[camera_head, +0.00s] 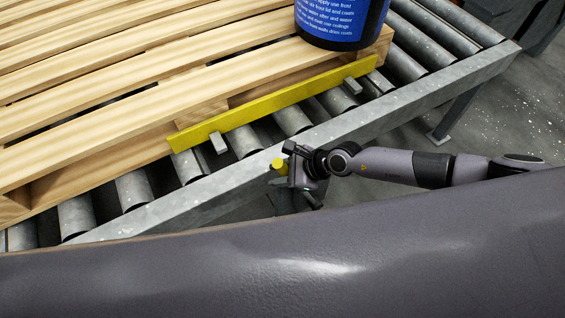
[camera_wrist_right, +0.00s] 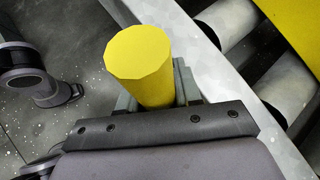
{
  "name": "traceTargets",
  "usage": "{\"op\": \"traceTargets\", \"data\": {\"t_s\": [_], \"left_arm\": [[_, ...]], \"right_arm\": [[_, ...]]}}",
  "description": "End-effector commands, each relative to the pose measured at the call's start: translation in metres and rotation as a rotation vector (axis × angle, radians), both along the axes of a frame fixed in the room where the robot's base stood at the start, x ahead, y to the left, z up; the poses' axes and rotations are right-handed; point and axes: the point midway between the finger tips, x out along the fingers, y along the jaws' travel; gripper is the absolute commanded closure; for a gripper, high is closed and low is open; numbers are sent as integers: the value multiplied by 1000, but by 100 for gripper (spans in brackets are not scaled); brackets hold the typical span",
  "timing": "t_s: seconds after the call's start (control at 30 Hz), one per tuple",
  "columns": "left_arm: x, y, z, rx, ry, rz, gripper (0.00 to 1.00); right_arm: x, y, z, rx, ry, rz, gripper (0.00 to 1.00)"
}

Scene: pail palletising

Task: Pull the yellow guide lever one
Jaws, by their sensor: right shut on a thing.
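The yellow guide lever's round knob (camera_head: 279,164) stands beside the near rail of the roller conveyor. My right gripper (camera_head: 287,166) is at the knob and shut on it. In the right wrist view the yellow lever (camera_wrist_right: 139,58) rises as a cylinder between the jaws of my right gripper (camera_wrist_right: 155,98). The lower part of the lever is hidden by the gripper. A long yellow guide bar (camera_head: 265,104) lies along the near side of the pallet, above the rollers. My left gripper is not in view.
A wooden pallet (camera_head: 125,75) sits on the conveyor rollers (camera_head: 293,121). A dark pail with a blue label (camera_head: 340,18) stands at the pallet's right corner. The grey conveyor rail (camera_head: 410,103) runs close past my right gripper. Speckled floor (camera_head: 490,110) is open at right.

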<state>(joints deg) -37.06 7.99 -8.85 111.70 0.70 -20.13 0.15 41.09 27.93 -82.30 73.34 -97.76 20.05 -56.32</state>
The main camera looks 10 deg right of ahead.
Motion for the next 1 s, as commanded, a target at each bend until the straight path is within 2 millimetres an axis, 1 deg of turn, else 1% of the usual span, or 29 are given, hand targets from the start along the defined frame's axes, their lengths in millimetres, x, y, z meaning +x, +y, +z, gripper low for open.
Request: {"op": "traceTargets", "data": {"t_s": [0.03, 0.23, 0.4, 0.93, 0.97, 1.0], "left_arm": [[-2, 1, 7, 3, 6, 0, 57], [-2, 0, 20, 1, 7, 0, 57], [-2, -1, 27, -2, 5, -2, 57], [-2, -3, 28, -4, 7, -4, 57], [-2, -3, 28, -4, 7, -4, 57], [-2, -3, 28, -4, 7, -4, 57]], "right_arm": [[-15, 13, -1, -7, 14, 30, 100], [-17, 19, -8, -41, 1, 30, 100], [-18, 22, -12, -58, -6, 30, 100], [-18, 23, -16, -66, -8, 28, 100], [-18, 23, -16, -66, -8, 28, 63], [-18, 23, -16, -66, -8, 28, 50]]}}
